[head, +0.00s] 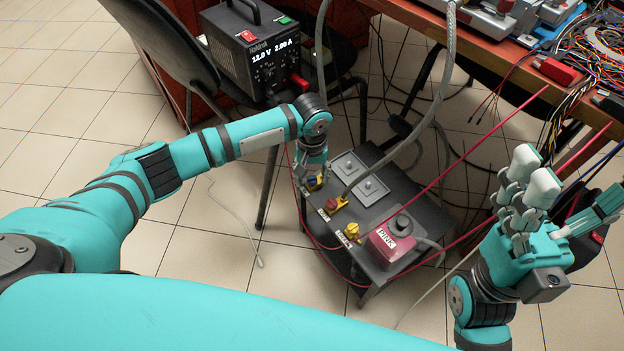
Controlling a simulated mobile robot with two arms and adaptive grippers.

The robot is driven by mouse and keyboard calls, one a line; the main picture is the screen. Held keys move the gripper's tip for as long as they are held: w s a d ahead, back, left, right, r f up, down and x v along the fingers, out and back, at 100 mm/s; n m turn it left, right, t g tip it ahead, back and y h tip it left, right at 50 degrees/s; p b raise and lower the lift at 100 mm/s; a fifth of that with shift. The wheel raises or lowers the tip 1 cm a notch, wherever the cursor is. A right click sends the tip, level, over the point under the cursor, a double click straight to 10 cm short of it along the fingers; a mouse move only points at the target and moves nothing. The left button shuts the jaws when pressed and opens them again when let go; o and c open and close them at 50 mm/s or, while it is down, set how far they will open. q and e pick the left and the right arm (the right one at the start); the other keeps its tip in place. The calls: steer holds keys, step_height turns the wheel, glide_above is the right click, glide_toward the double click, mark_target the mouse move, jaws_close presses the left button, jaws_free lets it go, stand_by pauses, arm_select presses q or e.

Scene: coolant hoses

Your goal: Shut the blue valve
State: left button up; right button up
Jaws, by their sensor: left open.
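My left gripper (313,178) reaches down at the left end of a dark grey bench (408,197). It is open, with its fingertips around or just above a small valve (315,184) with yellow and bluish parts. The gripper hides most of this valve, and I cannot tell whether they touch. A valve with a red handle (331,205) and one with a yellow handle (352,230) stand in a row nearer me, with small labels beside them. My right gripper (560,192) is open and empty, off to the right of the bench.
A pink unit labelled PINK (390,245) with a dark round cap sits at the bench's near end. Grey hoses (440,90) and red cables cross above the bench. A black power supply (255,50) stands behind. A cluttered wooden table (480,40) is at upper right.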

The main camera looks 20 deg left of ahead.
arm_select(q)
steer(key=shift+f, duration=0.45)
jaws_close()
steer(key=shift+r, duration=0.1)
